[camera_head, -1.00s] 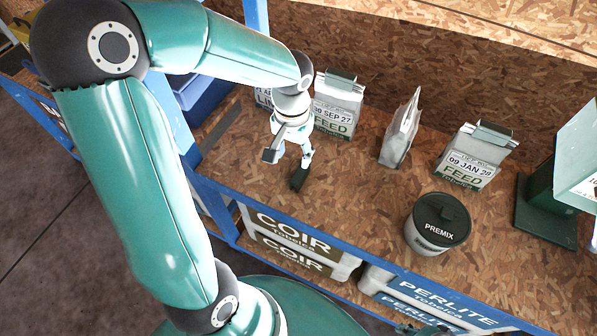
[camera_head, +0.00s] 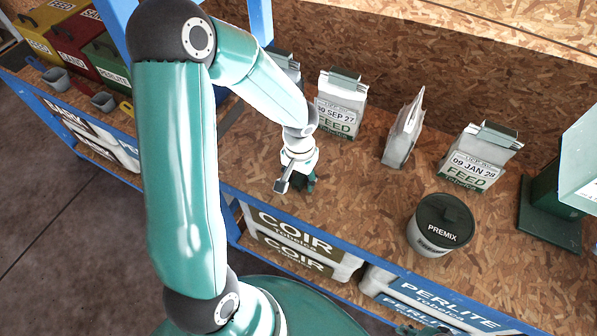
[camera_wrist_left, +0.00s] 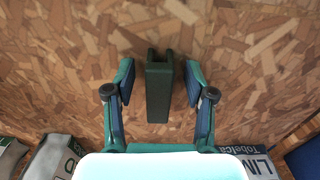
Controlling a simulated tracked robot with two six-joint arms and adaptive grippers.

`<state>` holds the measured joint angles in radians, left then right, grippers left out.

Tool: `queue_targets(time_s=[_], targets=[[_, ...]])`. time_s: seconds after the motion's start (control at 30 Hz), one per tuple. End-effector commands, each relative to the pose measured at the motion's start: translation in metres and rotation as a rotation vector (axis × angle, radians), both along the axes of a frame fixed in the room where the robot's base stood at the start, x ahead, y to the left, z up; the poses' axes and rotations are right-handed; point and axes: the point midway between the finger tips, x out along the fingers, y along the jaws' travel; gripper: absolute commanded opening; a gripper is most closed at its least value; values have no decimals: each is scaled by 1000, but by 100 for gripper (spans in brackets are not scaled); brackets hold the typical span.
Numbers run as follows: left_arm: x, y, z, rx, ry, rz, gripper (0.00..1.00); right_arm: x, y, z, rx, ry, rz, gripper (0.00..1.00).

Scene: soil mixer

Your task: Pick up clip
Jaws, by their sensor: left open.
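A dark green clip (camera_wrist_left: 159,92) is on the wooden board surface in the left wrist view. My left gripper (camera_wrist_left: 160,82) is open, with one finger on each side of the clip and a visible gap to each. In the head view my left gripper (camera_head: 296,184) is low over the shelf, left of the middle. The clip is hard to tell apart from the fingers there. My right gripper is not in view.
A feed bag (camera_head: 340,105) with a clip on top stands behind the gripper. An unclipped bag (camera_head: 404,132), another clipped feed bag (camera_head: 476,158) and a premix tub (camera_head: 438,224) stand to the right. A blue rail (camera_head: 330,250) edges the shelf.

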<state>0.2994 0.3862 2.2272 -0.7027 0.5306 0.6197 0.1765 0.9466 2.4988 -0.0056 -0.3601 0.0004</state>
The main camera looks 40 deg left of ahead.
Motion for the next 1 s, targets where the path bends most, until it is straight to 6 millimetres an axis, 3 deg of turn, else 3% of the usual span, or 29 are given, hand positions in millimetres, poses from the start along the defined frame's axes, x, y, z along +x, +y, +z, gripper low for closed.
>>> queue_targets(time_s=[0.13,0.43,0.77,1.0], targets=[[0,0,0,0,0,0,53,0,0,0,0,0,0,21],[0,0,1,0,0,0,5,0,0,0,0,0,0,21],[0,0,2,1,-1,0,5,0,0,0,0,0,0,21],[1,1,17,3,-3,1,5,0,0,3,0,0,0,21]])
